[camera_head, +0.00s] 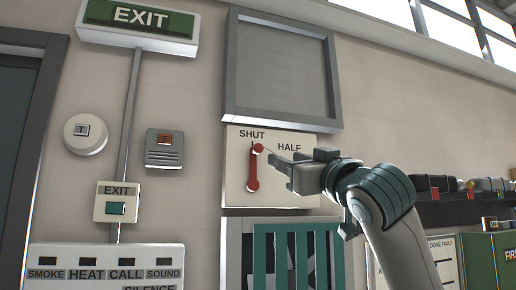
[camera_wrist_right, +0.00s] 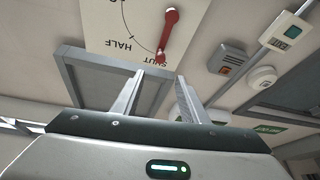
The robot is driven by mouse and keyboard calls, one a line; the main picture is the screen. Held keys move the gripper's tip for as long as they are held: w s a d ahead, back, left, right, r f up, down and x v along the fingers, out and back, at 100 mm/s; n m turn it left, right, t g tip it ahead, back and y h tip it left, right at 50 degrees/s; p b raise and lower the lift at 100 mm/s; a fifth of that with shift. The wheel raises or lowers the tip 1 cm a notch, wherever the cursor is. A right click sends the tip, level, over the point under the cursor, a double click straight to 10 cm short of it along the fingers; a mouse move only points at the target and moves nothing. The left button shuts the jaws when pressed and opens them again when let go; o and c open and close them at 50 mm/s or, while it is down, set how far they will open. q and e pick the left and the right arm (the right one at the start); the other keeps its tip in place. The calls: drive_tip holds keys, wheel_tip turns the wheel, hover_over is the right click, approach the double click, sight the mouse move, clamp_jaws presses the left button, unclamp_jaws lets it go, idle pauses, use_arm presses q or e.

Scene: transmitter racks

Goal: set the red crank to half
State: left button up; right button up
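The red crank (camera_head: 252,167) sits on a pale wall panel (camera_head: 236,197) with the labels SHUT and HALF. Its upper knob lies just under SHUT, and HALF is to the right. The crank also shows in the right wrist view (camera_wrist_right: 168,33), upside down, with a thin scale arc running from SHUT past HALF. My right gripper (camera_head: 281,171) is just right of the crank in the head view. In the wrist view its two fingers (camera_wrist_right: 161,75) are apart with nothing between them. The knob shows beyond the gap; contact is not visible. My left gripper is not in view.
A grey framed panel (camera_head: 280,68) is above the crank panel, and a green-barred grille (camera_head: 270,262) below. An exit button box (camera_head: 115,203) and an alarm panel (camera_head: 105,258) are on the left wall. A dark shelf (camera_head: 470,212) with cases is at right.

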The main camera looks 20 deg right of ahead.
sight(259, 149)
drive_tip(key=p+x, duration=0.9)
drive_tip(key=x, duration=0.6)
drive_tip(key=shift+w+a+r, duration=0.1)
drive_tip(key=shift+w+r, duration=0.05)
drive_tip(key=shift+r, duration=0.05)
drive_tip(key=shift+p+x, duration=0.45)
drive_tip(key=shift+x, duration=0.3)
drive_tip(key=shift+w+f, duration=0.1)
drive_tip(key=shift+f, duration=0.05)
drive_tip(key=shift+c, duration=0.4)
clamp_jaws()
